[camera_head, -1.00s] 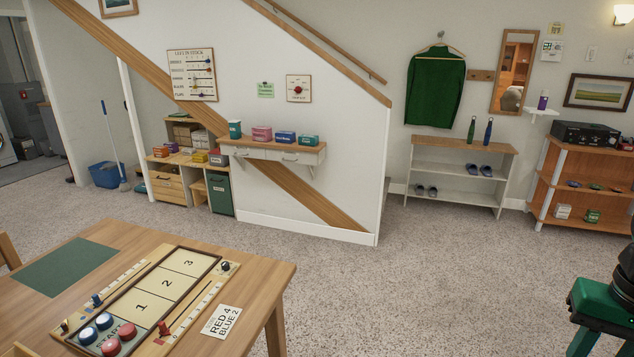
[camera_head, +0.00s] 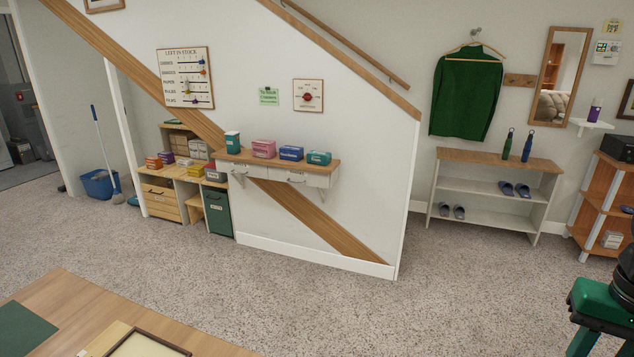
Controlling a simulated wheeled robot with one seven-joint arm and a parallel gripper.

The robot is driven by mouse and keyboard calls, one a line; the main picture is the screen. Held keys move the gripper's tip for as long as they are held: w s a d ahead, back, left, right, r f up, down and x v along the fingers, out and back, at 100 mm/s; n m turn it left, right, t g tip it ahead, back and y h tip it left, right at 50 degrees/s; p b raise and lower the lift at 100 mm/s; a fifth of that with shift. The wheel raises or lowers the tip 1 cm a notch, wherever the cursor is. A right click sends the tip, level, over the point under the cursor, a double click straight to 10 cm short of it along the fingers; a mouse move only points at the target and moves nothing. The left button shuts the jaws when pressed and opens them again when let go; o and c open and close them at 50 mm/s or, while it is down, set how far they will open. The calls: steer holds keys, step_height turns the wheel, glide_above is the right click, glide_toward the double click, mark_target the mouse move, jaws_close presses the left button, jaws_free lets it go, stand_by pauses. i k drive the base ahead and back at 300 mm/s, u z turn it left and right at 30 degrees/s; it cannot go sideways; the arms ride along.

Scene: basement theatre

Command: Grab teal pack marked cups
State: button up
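Two teal items stand on the wall shelf with drawers (camera_head: 283,177) under the stair slope. An upright teal container (camera_head: 232,142) is at the shelf's left end. A low teal pack (camera_head: 318,158) lies at its right end. The print on both is too small to read, so I cannot tell which is marked cups. A pink pack (camera_head: 263,148) and a blue pack (camera_head: 291,153) sit between them. A green and black part of my arm shows at the right edge. My gripper's fingers are not in view.
A wooden table (camera_head: 120,310) with a board fills the near left. Carpet is clear between it and the shelf. A low storage unit (camera_head: 162,200) and green bin (camera_head: 218,212) stand left of the shelf. A shoe rack (camera_head: 490,208) stands right.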

mark_target(314, 157)
steer(key=i, duration=3.25)
